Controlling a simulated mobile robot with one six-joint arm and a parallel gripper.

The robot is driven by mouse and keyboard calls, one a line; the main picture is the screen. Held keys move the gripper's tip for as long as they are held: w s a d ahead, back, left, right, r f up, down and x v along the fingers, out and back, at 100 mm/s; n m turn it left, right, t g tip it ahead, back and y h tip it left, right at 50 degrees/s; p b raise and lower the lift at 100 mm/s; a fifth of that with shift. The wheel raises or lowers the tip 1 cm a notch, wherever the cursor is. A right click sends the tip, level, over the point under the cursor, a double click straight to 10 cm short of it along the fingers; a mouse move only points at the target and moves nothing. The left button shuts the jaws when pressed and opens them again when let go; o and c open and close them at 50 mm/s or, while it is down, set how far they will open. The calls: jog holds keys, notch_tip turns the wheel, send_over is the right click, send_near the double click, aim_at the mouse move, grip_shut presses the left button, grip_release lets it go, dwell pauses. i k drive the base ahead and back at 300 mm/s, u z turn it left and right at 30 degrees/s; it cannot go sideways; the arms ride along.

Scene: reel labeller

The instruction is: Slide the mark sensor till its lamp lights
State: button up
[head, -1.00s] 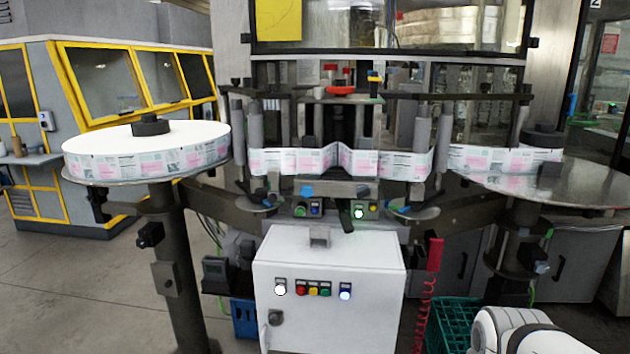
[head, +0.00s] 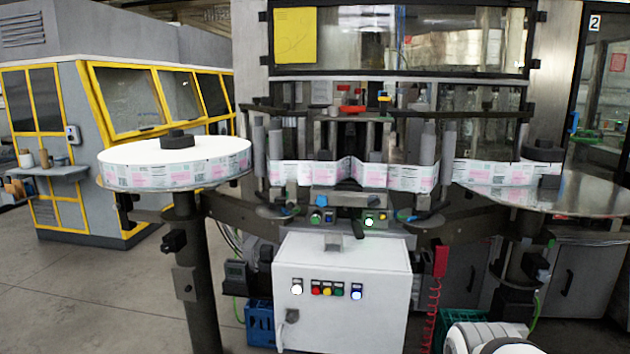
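The label web (head: 300,173) runs from the large left reel (head: 175,175) across the centre of the machine to the right-hand reel plate (head: 570,190). Below the web at the centre are two small control boxes, a left one (head: 322,216) with green and blue parts and a right one (head: 375,220) with a green button and a white lit spot. I cannot tell which small part by the web is the mark sensor, or the state of its lamp. My gripper is not in view; a white part of my arm shows at the bottom right.
A white control cabinet (head: 342,270) with coloured buttons stands below the web. A red handset (head: 440,262) with a coiled cord hangs at its right. A blue crate (head: 260,322) and a green crate (head: 462,328) are on the floor. Open floor lies at the left.

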aim_at(291, 184)
jog(key=z, duration=0.05)
jog(key=i, duration=0.9)
jog(key=u, duration=0.05)
